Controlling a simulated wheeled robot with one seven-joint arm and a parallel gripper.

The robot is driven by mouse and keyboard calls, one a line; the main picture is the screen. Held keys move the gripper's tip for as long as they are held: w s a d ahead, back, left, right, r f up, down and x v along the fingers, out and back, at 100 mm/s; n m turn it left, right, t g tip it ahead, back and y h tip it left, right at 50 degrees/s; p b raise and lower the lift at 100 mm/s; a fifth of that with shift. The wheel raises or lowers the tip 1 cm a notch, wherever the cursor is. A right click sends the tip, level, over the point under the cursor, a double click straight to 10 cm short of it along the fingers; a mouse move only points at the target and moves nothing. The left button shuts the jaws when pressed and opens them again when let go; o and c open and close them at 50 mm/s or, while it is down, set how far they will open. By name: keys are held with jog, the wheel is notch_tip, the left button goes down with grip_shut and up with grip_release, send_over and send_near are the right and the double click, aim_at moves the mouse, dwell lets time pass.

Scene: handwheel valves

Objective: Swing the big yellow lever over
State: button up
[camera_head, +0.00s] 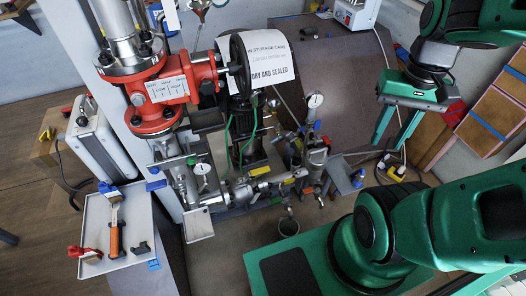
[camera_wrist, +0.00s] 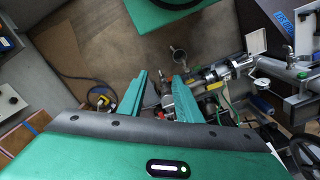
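A yellow lever handle (camera_head: 259,170) lies along the pipe valve assembly at the middle of the head view. A second yellow piece (camera_head: 289,181) is just right of and below it; which is the big lever I cannot tell for sure. In the wrist view a yellow part (camera_wrist: 214,86) shows on the metal pipework, right of my fingers. My gripper (camera_head: 390,145) is above and to the right of the pipework, apart from both yellow pieces. Its two green fingers also show in the wrist view (camera_wrist: 159,76), spread with nothing between them.
A red valve body (camera_head: 168,88) with a black handwheel (camera_head: 240,62) stands at the upper left. A paper sign (camera_head: 268,58) hangs behind it. A tray (camera_head: 137,215) with tools is at the lower left. A grey cup (camera_head: 288,227) stands below the pipes.

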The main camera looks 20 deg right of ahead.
jog(key=shift+o, duration=0.4)
jog(key=shift+s+d, duration=0.1)
jog(key=shift+d, duration=0.1)
jog(key=shift+o, duration=0.5)
jog(key=shift+s+r, duration=0.25)
jog(key=shift+s, duration=0.15)
jog(key=w+a+f+m, duration=0.1)
jog(key=w+f+m, duration=0.2)
jog(key=w+f, duration=0.55)
jog(key=w+a+f+m, duration=0.15)
jog(key=w+f, duration=0.25)
jog(key=w, duration=0.9)
jog(key=m+y, duration=0.3)
jog(key=m, duration=0.4)
send_near(264, 169)
jog(key=shift+x, duration=4.2)
jog(key=shift+d, duration=0.1)
